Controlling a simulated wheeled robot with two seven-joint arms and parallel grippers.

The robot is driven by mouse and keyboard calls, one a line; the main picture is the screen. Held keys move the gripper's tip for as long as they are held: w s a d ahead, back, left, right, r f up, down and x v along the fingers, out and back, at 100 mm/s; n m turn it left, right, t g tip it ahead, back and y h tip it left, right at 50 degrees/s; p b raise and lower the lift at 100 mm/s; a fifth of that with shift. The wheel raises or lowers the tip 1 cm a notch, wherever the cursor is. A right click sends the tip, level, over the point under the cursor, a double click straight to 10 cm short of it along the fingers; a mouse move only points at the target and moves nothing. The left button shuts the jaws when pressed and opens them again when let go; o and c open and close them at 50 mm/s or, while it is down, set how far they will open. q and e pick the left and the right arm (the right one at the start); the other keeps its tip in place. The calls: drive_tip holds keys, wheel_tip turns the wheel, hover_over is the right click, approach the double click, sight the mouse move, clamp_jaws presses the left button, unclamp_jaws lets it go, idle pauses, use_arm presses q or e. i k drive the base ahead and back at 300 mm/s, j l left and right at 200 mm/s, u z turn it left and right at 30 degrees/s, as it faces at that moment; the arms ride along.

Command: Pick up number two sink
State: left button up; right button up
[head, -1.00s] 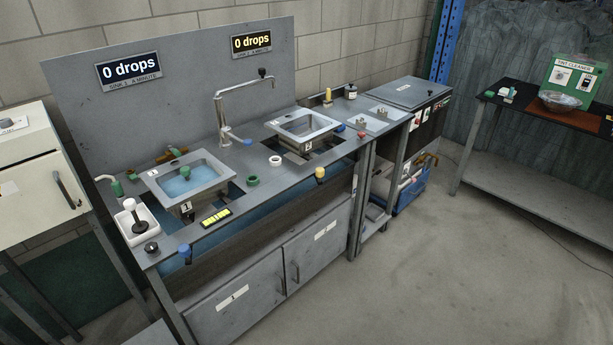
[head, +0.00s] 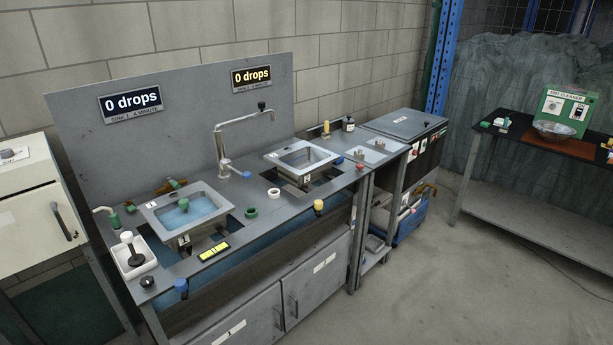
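The number two sink (head: 300,160) is a small square metal basin on the right half of the grey counter (head: 262,232). It bears a small label with a 2 and sits over a dark cutout, and it looks empty. The number one sink (head: 183,211) is on the left half, labelled 1, with blue water and a green stopper-like piece in it. A tall metal faucet (head: 228,145) stands between the two sinks. Neither of my grippers is in view.
Green and white rings (head: 274,193) lie between the sinks. A white tray (head: 133,258) is at the counter's left end. A cabinet (head: 405,125) stands right of the counter. A table with a metal bowl (head: 558,130) is at far right, with open floor (head: 450,270) before it.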

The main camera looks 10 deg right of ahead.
sight(305, 162)
drive_tip(key=i+l, duration=0.2)
drive_tip(key=l, duration=0.2)
drive_tip(key=i+l, duration=0.2)
drive_tip(key=l, duration=0.2)
drive_tip(key=i+l, duration=0.15)
drive_tip(key=l, duration=0.3)
drive_tip(key=i+l, duration=0.2)
drive_tip(key=l, duration=0.2)
drive_tip(key=i+l, duration=0.2)
drive_tip(key=l, duration=0.2)
